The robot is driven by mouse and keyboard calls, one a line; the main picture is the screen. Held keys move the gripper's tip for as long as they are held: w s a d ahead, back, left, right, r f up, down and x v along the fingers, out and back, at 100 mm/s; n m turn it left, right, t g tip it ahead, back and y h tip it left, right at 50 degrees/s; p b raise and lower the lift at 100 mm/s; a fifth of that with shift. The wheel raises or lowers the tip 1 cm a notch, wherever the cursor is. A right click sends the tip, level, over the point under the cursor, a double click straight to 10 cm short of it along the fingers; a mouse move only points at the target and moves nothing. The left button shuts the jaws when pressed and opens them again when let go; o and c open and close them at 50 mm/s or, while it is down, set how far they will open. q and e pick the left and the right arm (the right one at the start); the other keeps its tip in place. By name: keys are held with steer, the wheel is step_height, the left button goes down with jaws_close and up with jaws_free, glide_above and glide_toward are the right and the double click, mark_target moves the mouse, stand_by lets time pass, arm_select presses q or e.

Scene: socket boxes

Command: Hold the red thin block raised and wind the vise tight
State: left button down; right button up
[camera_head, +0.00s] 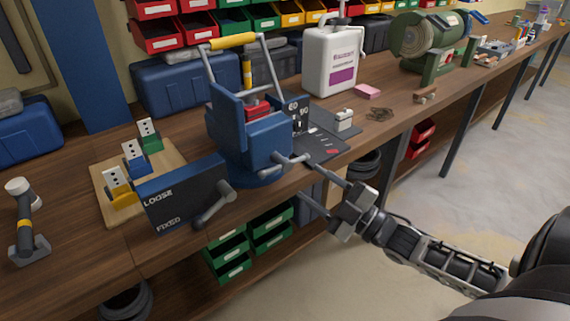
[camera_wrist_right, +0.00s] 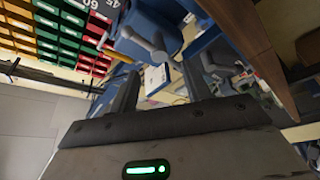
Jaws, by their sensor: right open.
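The blue vise (camera_head: 262,148) stands at the front edge of the workbench. A small red piece (camera_head: 257,107), which looks like the red thin block, shows at the top between its jaws; its lower part is hidden. The vise's grey crank handle (camera_head: 290,161) sticks out at the front. My right gripper (camera_head: 311,180) is open and empty, its fingers pointing at the crank from the front right, apart from it. A grey handle on a blue body (camera_wrist_right: 157,46) shows beyond the fingers in the right wrist view. My left gripper is not in view.
A dark panel marked LOOSE and FIXED (camera_head: 170,205) with a grey lever (camera_head: 213,203) stands left of the vise. A wooden board (camera_head: 104,196) holds several socket blocks. A grey frame with a yellow bar (camera_head: 232,41) rises behind the vise. A white jug (camera_head: 331,62) stands behind.

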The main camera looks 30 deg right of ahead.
mark_target(288, 168)
steer(key=x, duration=0.8)
steer(key=shift+w+a, duration=0.1)
steer(key=c, duration=1)
